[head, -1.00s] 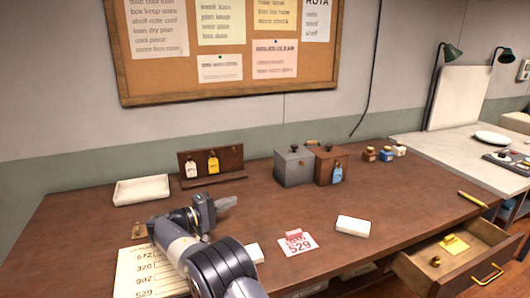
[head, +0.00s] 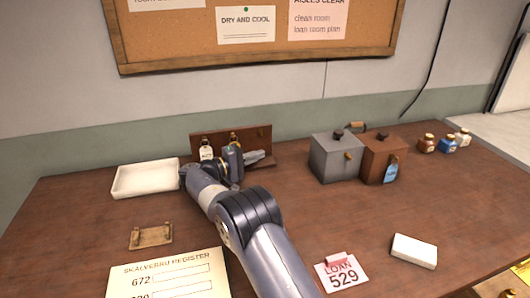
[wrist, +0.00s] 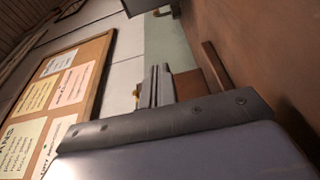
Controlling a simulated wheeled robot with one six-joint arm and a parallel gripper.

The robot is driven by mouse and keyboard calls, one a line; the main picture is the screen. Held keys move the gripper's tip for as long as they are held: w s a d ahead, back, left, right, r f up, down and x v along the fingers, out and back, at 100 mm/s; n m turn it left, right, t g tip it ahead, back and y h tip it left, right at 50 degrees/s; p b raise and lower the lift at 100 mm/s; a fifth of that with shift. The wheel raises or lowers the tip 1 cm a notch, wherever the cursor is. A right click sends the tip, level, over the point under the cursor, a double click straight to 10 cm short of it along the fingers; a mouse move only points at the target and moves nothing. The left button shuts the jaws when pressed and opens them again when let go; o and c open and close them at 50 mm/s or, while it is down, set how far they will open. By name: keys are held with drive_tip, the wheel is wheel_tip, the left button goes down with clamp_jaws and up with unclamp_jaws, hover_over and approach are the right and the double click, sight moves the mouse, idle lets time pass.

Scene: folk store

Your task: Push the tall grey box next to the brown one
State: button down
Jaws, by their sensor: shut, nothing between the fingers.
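The grey box (head: 332,162) with a dark knob on its lid stands upright at the back of the desk. The brown box (head: 384,160) with a blue tag (head: 391,172) stands directly to its right. Their sides look touching or nearly so; I cannot tell which. My gripper (head: 264,158) is shut and empty, left of the grey box and apart from it, in front of the brown tag rack. In the wrist view my shut fingers (wrist: 161,72) show, with a dark grey shape at the top edge that may be the grey box.
The brown rack (head: 262,134) with tags stands behind my gripper, partly hidden. A white tray (head: 145,179) lies to the left. Small jars (head: 447,144) stand right of the brown box. A white block (head: 414,251) and a loan card (head: 341,273) lie in front; desk between is clear.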

drive_tip(key=p+x, duration=0.1)
drive_tip(key=x, duration=1.6)
drive_tip(key=shift+p, duration=0.35)
drive_tip(key=shift+d, duration=0.3)
drive_tip(key=shift+s, duration=0.7)
drive_tip(key=shift+s+d, duration=0.15)
drive_tip(key=shift+s, duration=0.4)
drive_tip(key=shift+s+d, duration=0.15)
drive_tip(key=shift+s, duration=0.4)
